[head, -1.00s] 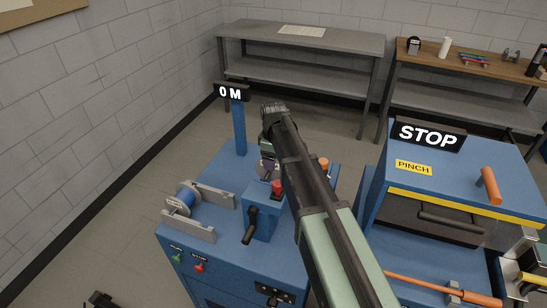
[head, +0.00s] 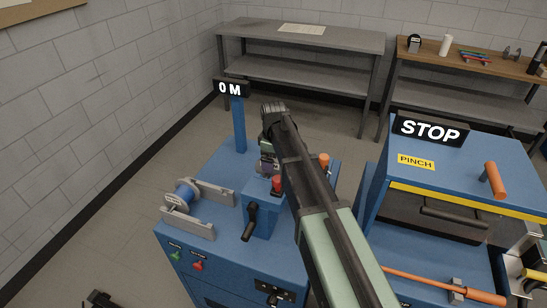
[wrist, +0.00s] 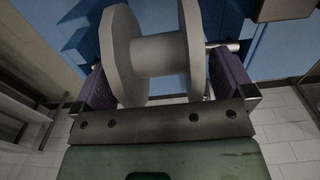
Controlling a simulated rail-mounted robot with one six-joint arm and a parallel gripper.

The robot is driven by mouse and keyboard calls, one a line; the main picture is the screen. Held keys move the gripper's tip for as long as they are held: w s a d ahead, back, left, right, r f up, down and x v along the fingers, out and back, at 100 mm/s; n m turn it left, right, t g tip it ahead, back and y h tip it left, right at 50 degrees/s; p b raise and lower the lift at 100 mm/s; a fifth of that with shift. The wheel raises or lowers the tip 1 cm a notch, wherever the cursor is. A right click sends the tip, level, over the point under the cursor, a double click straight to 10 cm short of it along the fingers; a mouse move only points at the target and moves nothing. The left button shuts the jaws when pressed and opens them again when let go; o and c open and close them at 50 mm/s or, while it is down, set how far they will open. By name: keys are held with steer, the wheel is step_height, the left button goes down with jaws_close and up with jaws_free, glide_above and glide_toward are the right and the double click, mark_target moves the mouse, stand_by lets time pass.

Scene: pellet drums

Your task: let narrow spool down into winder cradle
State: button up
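The narrow spool (wrist: 158,55) is light grey with two round flanges and a bare hub. It fills the middle of the wrist view, between the purple pads of my gripper (wrist: 163,82), which is shut on it against the outer flange sides. A metal rod shows beside the right flange. In the head view my gripper (head: 267,165) is over the blue winder, behind the crank box, and my arm hides most of it and the spool.
The crank box (head: 262,210) with a black handle and red knob stands close to my gripper. The "0 M" post (head: 239,125) rises behind. The "STOP" pinch machine (head: 450,165) stands at the right. Grey shelving (head: 300,40) is at the back.

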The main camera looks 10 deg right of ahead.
step_height(320, 180, up, 11)
steer(key=p, duration=1.1)
steer(key=shift+f, duration=0.1)
